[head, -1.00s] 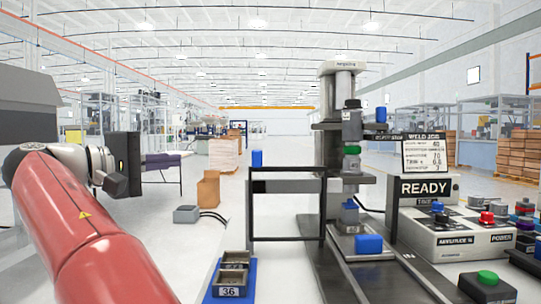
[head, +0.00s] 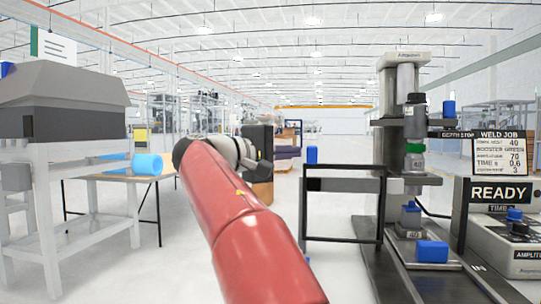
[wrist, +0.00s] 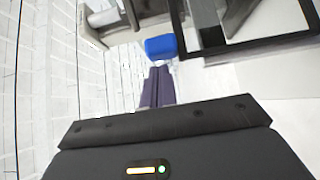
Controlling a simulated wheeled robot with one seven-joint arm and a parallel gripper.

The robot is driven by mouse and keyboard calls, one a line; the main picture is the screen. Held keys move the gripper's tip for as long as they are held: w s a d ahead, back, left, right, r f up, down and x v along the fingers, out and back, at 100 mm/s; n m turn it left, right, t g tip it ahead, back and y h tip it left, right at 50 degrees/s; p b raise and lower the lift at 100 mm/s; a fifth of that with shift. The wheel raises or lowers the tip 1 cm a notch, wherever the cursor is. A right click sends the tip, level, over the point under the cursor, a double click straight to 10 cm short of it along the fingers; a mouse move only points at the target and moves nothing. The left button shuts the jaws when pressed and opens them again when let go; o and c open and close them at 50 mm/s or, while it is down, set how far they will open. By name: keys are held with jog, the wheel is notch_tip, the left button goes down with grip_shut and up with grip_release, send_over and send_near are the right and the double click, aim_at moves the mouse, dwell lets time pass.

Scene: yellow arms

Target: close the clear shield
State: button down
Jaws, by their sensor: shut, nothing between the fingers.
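The clear shield (head: 343,183) is a see-through panel in a black frame, left of the grey press (head: 400,130). It stands out to the left, with the press front uncovered. A blue knob (head: 312,155) sits at its top left corner. My gripper (head: 264,142) is shut and empty, left of the knob and apart from it in the picture. In the wrist view, the dark gripper (wrist: 165,118) fills the bottom, with the blue knob (wrist: 161,47) beyond it and the black shield frame (wrist: 255,50) at upper right.
A blue block (head: 432,251) lies at the press base. A READY display box (head: 499,194) stands right of the press. Open floor lies behind the shield.

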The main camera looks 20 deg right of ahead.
jog(key=shift+s+d, duration=0.2)
jog(key=shift+d, duration=0.1)
jog(key=s+d+b, duration=0.4)
jog(key=s+d, duration=0.6)
jog(key=d, duration=0.5)
jog(key=shift+s, duration=0.2)
